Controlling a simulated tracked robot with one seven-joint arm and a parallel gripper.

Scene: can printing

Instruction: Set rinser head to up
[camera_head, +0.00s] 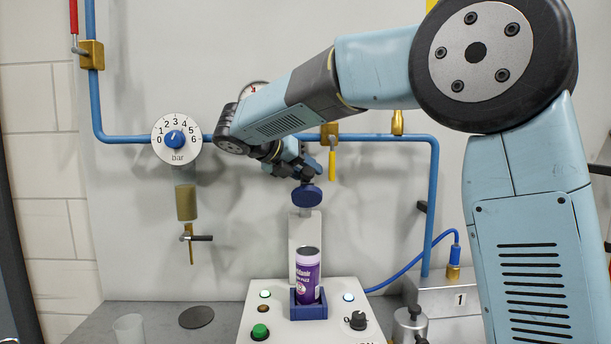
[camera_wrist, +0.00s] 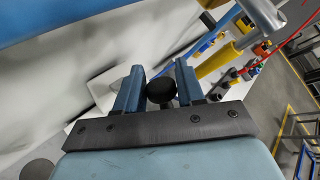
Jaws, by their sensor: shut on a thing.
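The rinser head (camera_head: 307,196) is a dark blue disc in front of a pale grey upright post (camera_head: 303,230) in the head view. It sits above an open-topped purple can (camera_head: 308,275), with a clear gap between them. The can stands upright in a blue holder (camera_head: 308,309). My gripper (camera_head: 305,172) is just above the disc. In the wrist view my gripper (camera_wrist: 160,78) has a round black knob (camera_wrist: 161,92) between its two blue fingers, and it is shut on this knob. The disc is hidden in the wrist view.
The white control box (camera_head: 260,300) has a green button (camera_head: 260,332) and a black dial (camera_head: 358,320). Blue pipes (camera_head: 432,200), a pressure dial (camera_head: 175,140) and a yellow-handled valve (camera_head: 332,165) are on the wall behind. A clear cup (camera_head: 129,329) stands at the left.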

